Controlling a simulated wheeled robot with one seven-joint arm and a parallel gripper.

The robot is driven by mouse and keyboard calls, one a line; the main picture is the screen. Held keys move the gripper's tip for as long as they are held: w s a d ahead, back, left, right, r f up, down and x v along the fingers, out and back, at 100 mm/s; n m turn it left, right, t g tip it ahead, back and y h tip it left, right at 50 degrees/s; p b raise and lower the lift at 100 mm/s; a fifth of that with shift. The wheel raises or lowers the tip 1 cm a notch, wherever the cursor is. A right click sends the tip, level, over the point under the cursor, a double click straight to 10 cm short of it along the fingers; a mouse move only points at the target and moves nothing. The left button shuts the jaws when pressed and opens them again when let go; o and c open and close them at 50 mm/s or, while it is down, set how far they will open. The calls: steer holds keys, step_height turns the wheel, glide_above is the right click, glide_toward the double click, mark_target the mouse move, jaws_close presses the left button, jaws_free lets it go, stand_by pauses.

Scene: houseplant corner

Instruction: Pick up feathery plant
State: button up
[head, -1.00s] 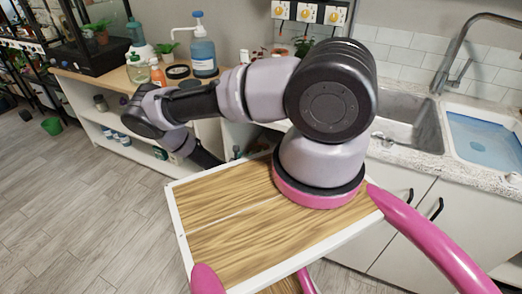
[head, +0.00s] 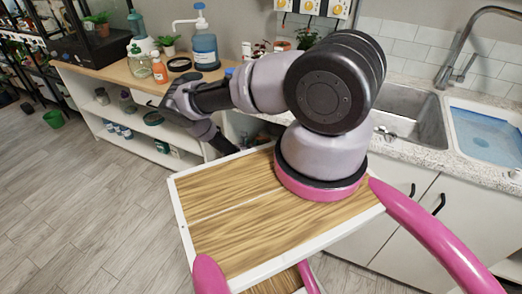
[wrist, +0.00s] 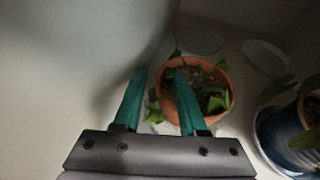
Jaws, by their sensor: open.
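In the wrist view a terracotta pot (wrist: 226,77) stands on a pale surface, with dark soil and a low, sparse plant (wrist: 217,101) with green leaves. A dark blue pot (wrist: 275,135) with a broader-leaved plant (wrist: 274,90) is at the right edge, partly cut off. I cannot tell for sure which of them is the feathery plant. My gripper (wrist: 159,76) is open and empty, with teal fingers apart. Its right finger overlaps the terracotta pot in the picture, and the left finger is left of it. Contact cannot be judged. In the head view my gripper is hidden.
A pale wall or panel fills the wrist view's left side; a pale round saucer (wrist: 266,57) lies behind the pots. In the head view a low shelf unit (head: 88,88) carries bottles and small plants (head: 168,42). A sink counter (head: 460,143) is right.

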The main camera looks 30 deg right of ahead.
jaws_close()
stand_by(1.4)
